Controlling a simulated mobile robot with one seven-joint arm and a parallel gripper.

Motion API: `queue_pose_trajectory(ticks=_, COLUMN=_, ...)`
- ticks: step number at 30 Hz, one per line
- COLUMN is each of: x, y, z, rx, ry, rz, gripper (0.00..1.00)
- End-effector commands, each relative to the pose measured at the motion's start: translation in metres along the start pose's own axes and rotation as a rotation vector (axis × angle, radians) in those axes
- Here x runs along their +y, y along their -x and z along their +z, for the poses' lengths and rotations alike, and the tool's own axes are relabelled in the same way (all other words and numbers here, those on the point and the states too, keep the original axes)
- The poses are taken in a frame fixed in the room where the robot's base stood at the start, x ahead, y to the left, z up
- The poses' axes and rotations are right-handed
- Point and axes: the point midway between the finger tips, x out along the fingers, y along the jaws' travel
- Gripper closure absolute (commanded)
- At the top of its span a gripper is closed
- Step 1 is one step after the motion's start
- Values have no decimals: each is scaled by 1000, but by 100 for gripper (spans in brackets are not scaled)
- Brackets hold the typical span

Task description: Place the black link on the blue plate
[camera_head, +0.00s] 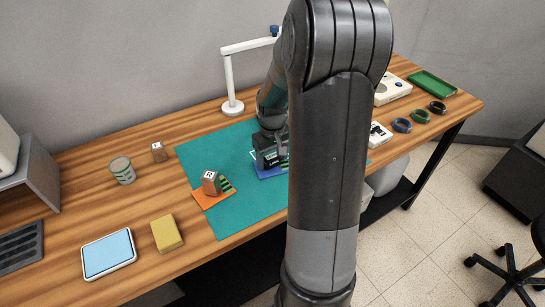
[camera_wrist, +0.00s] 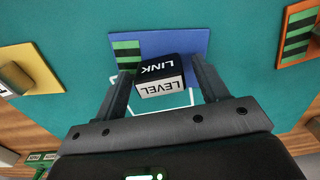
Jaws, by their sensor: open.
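The black link is a small block with "LINK" on its black face and "LEVEL" on a white face. In the wrist view the black link (camera_wrist: 160,72) rests on the blue plate (camera_wrist: 190,43), beside the plate's green-and-black striped patch. My gripper (camera_wrist: 161,68) has its fingers on either side of the block, spread apart. In the head view my gripper (camera_head: 268,147) is low over the blue plate (camera_head: 268,173), and the black link (camera_head: 271,160) is partly hidden by it. My arm covers the plate's right side.
The plate lies on a teal mat (camera_head: 240,218). An orange plate (camera_head: 203,200) with a brown block (camera_head: 210,182) is to the left. A white lamp stand (camera_head: 231,90) rises behind. A yellow block (camera_head: 167,233) and a pale blue tray (camera_head: 108,254) lie at front left.

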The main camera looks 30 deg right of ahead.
Motion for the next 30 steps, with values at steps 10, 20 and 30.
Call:
queue_pose_trajectory(ticks=10, x=1, y=32, z=-1, rx=5, ry=0, rz=4, gripper=33)
queue_pose_trajectory(ticks=20, x=0, y=100, z=0, rx=3, ry=0, rz=1, gripper=33)
queue_pose_trajectory(ticks=30, x=-13, y=135, z=6, rx=20, ry=5, rz=16, gripper=33)
